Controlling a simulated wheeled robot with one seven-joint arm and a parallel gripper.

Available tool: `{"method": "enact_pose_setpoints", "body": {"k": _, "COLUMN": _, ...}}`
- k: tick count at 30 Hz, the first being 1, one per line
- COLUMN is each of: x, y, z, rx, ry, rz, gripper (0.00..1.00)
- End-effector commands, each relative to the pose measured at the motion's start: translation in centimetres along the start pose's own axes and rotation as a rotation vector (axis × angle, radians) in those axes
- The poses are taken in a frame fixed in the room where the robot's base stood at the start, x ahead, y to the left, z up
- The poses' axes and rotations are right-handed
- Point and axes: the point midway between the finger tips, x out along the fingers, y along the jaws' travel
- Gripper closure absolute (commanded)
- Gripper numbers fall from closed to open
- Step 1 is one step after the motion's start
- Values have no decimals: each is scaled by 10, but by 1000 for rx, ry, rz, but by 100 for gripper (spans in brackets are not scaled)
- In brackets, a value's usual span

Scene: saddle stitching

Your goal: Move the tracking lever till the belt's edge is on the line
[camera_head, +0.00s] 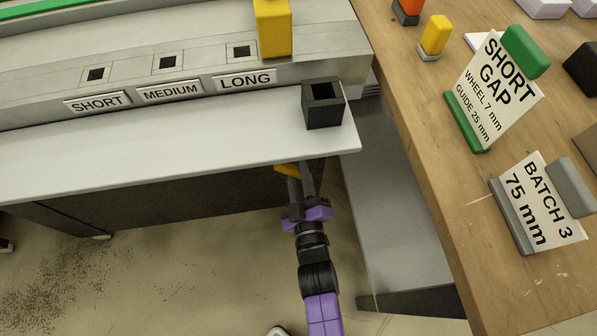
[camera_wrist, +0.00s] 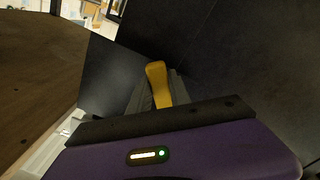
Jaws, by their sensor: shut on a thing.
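A yellow-orange lever (camera_wrist: 156,78) stands between the fingers of my gripper (camera_wrist: 160,95) in the wrist view, and the gripper is shut on it. In the head view my gripper (camera_head: 299,176) reaches under the front edge of the pale bench top (camera_head: 180,160). Only a small part of the lever (camera_head: 285,170) shows there, beside the fingers; the rest is hidden by the bench and the gripper. I cannot make out the belt's edge or its line in either view. A green strip (camera_head: 60,6) crosses the top left; I cannot tell whether it is the belt.
A black square holder (camera_head: 323,105) stands at the bench's right end. A yellow block (camera_head: 273,28) stands beyond the LONG label (camera_head: 245,81). A wooden table (camera_head: 425,130) on the right bears a SHORT GAP sign (camera_head: 492,88) and a BATCH 3 sign (camera_head: 538,205). Dark panels surround the lever.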

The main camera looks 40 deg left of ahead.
Motion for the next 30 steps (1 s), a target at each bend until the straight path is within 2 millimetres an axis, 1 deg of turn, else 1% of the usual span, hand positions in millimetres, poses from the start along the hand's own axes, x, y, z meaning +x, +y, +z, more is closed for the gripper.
{"method": "enact_pose_setpoints", "body": {"k": 4, "x": -1, "y": -2, "z": 1, "rx": 13, "ry": 0, "rz": -1, "gripper": 100}}
{"method": "enact_pose_setpoints", "body": {"k": 12, "x": -1, "y": -10, "z": 0, "rx": 162, "ry": 0, "rz": 0, "gripper": 100}}
{"method": "enact_pose_setpoints", "body": {"k": 21, "x": -1, "y": -11, "z": -1, "rx": 174, "ry": 0, "rz": -2, "gripper": 100}}
{"method": "enact_pose_setpoints", "body": {"k": 22, "x": -1, "y": -11, "z": -1, "rx": 174, "ry": 0, "rz": -2, "gripper": 71}}
{"method": "enact_pose_setpoints", "body": {"k": 24, "x": -1, "y": -11, "z": -1, "rx": 173, "ry": 0, "rz": -2, "gripper": 57}}
{"method": "enact_pose_setpoints", "body": {"k": 25, "x": -1, "y": -11, "z": -1, "rx": 173, "ry": 0, "rz": -1, "gripper": 55}}
{"method": "enact_pose_setpoints", "body": {"k": 30, "x": 0, "y": -11, "z": -1, "rx": 173, "ry": 0, "rz": -1, "gripper": 55}}
